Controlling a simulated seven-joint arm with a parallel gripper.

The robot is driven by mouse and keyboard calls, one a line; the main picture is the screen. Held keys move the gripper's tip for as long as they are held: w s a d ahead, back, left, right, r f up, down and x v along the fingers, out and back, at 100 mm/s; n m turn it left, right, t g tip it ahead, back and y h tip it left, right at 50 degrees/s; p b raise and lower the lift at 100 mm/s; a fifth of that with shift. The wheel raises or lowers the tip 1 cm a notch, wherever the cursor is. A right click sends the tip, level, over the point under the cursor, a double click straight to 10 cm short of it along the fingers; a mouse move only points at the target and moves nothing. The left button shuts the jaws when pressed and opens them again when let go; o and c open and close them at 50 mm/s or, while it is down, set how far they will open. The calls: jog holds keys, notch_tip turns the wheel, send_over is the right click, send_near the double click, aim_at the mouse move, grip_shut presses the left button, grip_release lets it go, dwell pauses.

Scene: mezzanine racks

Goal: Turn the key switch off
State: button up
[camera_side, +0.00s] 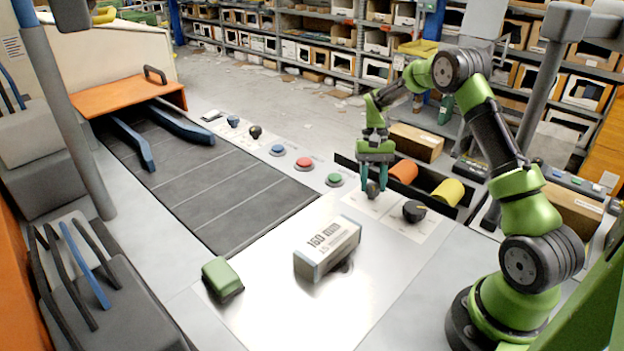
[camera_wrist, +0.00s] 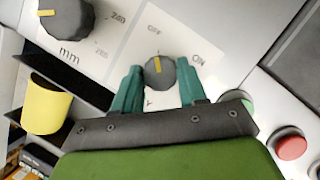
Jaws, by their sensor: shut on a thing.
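The key switch is a dark round knob (camera_wrist: 161,76) with a yellow mark, on a white plate (camera_wrist: 133,50) lettered OFF and ON. In the wrist view the mark points up, close to the OFF lettering; ON is to the upper right. My gripper (camera_wrist: 158,70) has its two teal fingers on either side of the knob, shut on it. In the side view my gripper (camera_side: 374,176) points down over the panel, with the dark knob (camera_side: 373,190) low between its fingertips. The fingers hide the knob's sides.
A larger black dial (camera_side: 414,211) marked mm sits beside the switch. Green (camera_side: 335,180), red (camera_side: 304,163) and blue (camera_side: 278,150) buttons line the panel. Orange and yellow rolls (camera_side: 447,191) lie in a trough behind. A labelled box (camera_side: 327,247) stands on the metal surface.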

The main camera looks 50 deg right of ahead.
jog(key=shift+n, duration=0.4)
jog(key=o, duration=1.1)
jog(key=shift+c, duration=0.2)
jog(key=v, duration=1.7)
jog(key=shift+w+a, duration=0.2)
jog(key=shift+a, duration=0.05)
